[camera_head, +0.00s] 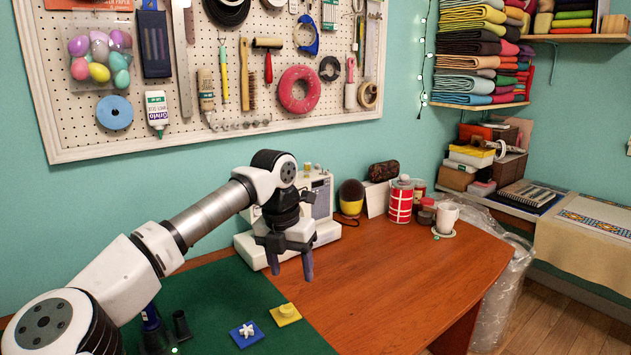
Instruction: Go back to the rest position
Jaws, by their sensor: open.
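My gripper (289,268) hangs at the end of my white and grey arm, pointing down over the wooden table (390,300). Its dark fingers are apart, with nothing seen between them. It is above the area by the right edge of the green mat (215,300), in front of a white sewing machine (325,225), which it partly hides. A blue square piece with a white cross shape (247,334) and a yellow square piece (285,314) lie on the mat, nearer the camera than my gripper.
Dark upright objects (181,325) stand on the mat near my arm. At the back are a yellow and black round object (351,196), a red tin (400,202) and a white mug (446,218). The table's middle right is clear. A pegboard (220,80) of tools hangs behind.

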